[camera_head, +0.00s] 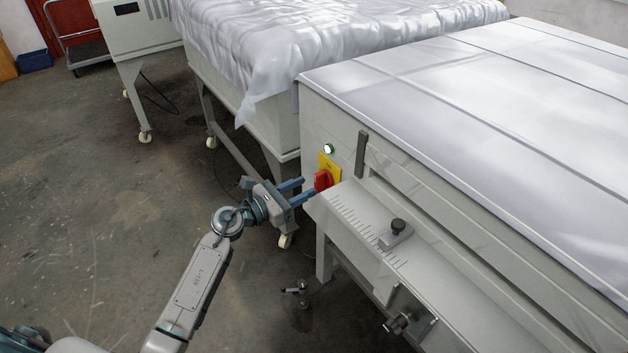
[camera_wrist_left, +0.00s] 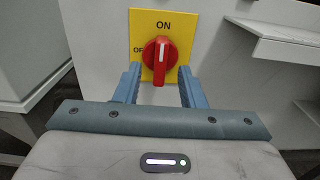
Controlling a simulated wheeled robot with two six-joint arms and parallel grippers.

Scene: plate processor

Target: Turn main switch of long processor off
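The main switch is a red rotary knob (camera_head: 322,180) on a yellow plate (camera_head: 330,166), on the end face of the long processor (camera_head: 318,115). In the left wrist view the knob (camera_wrist_left: 160,60) stands upright, its white mark pointing up to ON on the yellow plate (camera_wrist_left: 165,20); OFF is partly hidden at the left. A green-white lamp (camera_head: 329,149) glows above the plate. My left gripper (camera_head: 304,188) is open, its blue fingers one on each side of the knob's lower part, with gaps visible. My right gripper is in neither view.
A ledge with a ruler scale (camera_head: 350,222) and a black-knobbed clamp (camera_head: 397,232) juts out right of the switch. A sheet-covered machine (camera_head: 230,85) on wheels stands behind. The floor (camera_head: 100,200) at the left is clear.

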